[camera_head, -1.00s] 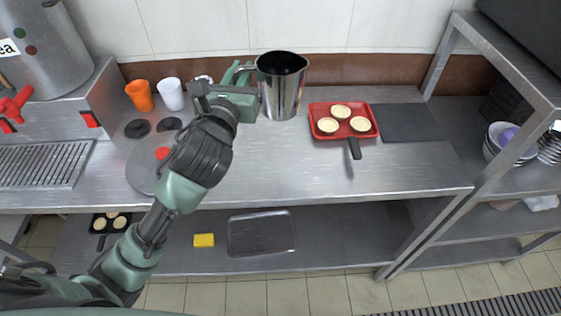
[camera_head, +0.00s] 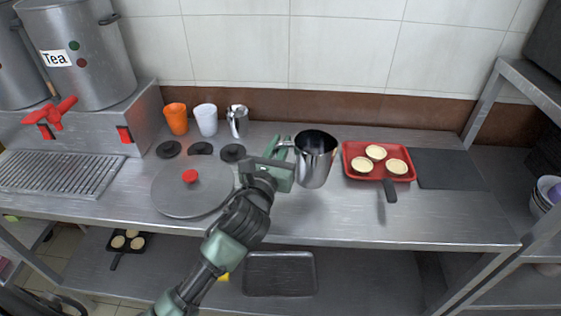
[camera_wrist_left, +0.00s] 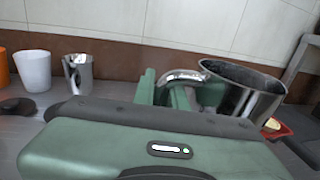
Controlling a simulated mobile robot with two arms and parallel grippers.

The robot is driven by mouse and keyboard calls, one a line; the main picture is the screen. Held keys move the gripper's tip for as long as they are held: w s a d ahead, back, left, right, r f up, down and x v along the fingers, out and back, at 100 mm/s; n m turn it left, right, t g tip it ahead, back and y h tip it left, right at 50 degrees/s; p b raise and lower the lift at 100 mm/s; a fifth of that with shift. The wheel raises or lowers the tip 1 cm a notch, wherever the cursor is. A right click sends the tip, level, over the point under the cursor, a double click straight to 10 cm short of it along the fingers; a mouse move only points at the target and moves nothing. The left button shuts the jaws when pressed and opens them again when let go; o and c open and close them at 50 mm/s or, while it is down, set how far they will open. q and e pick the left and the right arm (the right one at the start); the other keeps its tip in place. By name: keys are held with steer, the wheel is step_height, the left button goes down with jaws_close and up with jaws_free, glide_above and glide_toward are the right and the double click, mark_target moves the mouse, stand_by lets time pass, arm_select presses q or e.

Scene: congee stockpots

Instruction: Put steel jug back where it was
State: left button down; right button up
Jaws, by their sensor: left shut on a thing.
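The steel jug (camera_head: 318,163) is held by my left gripper (camera_head: 287,162) over the middle of the steel counter. The gripper is shut on the jug's handle, and the jug is upright. The left wrist view shows the jug (camera_wrist_left: 240,92) to the right of the gripper fingers (camera_wrist_left: 166,93), with its handle between them. Whether the jug's base touches the counter is hard to tell. A second, smaller steel jug (camera_head: 237,122) stands at the back, right of a white cup (camera_head: 206,120); it also shows in the left wrist view (camera_wrist_left: 79,73). My right gripper is not in view.
An orange cup (camera_head: 176,118) stands beside the white cup. A round lid (camera_head: 185,200) with a red knob and several black discs lie left of the gripper. Counter (camera_head: 420,215) in front is clear.

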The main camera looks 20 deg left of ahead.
arm_select(q)
steer(key=shift+f+b, duration=0.5)
steer(key=shift+f, duration=1.7)
steer(key=shift+f, duration=0.2)
steer(key=c, duration=1.4)
jaws_free()
steer(key=shift+c, duration=0.2)
steer(key=shift+r, duration=0.15)
steer(key=s, duration=0.8)
steer(key=s+d+b, duration=0.1)
steer(key=s, duration=0.3)
steer(key=shift+r, duration=0.1)
